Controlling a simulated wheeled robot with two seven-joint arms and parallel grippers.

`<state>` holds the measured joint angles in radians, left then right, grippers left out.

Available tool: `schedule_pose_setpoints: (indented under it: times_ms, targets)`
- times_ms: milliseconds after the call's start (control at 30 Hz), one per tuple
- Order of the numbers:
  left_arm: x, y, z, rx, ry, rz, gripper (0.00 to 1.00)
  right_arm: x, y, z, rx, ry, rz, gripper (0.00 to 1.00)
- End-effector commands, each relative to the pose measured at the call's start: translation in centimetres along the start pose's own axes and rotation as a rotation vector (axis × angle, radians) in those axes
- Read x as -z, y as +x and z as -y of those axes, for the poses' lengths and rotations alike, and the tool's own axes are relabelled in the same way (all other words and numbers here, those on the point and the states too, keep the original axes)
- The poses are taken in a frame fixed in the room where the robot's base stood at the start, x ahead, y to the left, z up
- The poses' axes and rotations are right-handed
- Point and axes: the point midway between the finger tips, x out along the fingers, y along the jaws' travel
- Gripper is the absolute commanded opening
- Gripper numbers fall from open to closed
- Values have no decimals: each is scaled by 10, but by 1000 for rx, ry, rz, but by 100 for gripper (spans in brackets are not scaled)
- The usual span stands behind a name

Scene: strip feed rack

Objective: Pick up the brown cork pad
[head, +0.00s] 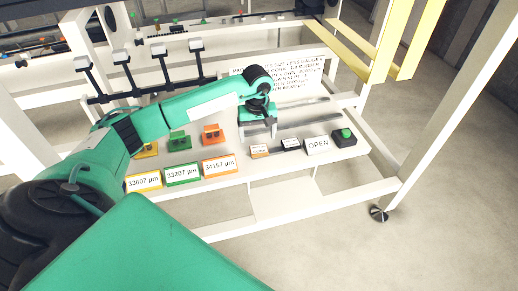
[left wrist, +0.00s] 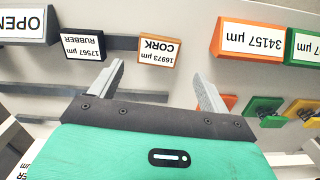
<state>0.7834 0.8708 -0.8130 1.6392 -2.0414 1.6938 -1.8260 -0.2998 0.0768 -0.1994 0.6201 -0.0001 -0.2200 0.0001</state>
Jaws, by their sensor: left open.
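A small block with brown-orange edges and a white label reading CORK (head: 259,151) stands near the front of the white rack shelf. It also shows in the left wrist view (left wrist: 159,52), upside down, just beyond the fingertips and between their lines. No separate, unlabelled cork pad can be made out. My left gripper (head: 258,132) is over the shelf, behind the cork block in the head view. In the left wrist view its two fingers (left wrist: 157,72) are apart, with nothing between them. My right gripper is not in view.
A black RUBBER block (head: 290,144), an OPEN sign (head: 317,146) and a green button (head: 345,135) stand to the right. Micrometre-labelled blocks, such as the orange one (head: 219,166), stand to the left with coloured clips behind. A yellow frame (head: 368,62) rises at back right.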

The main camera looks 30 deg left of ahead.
Motion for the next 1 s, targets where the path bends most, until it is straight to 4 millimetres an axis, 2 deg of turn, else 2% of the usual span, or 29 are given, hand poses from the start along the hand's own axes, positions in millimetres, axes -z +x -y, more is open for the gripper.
schedule_pose_setpoints:
  times_ms: [167,300,433,733,967,1000]
  targets:
    - [-4,12,-1,2,0,4,80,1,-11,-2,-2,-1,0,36]
    - [-8,30,-4,1,-1,5,80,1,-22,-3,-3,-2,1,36]
    - [-7,47,-4,0,-1,3,80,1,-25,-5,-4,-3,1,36]
    - [-6,53,-4,-1,-1,1,80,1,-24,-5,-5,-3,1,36]
    - [-6,53,-4,-1,0,1,35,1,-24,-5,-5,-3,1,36]
    - [-6,53,-4,-1,0,1,33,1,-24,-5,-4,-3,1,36]
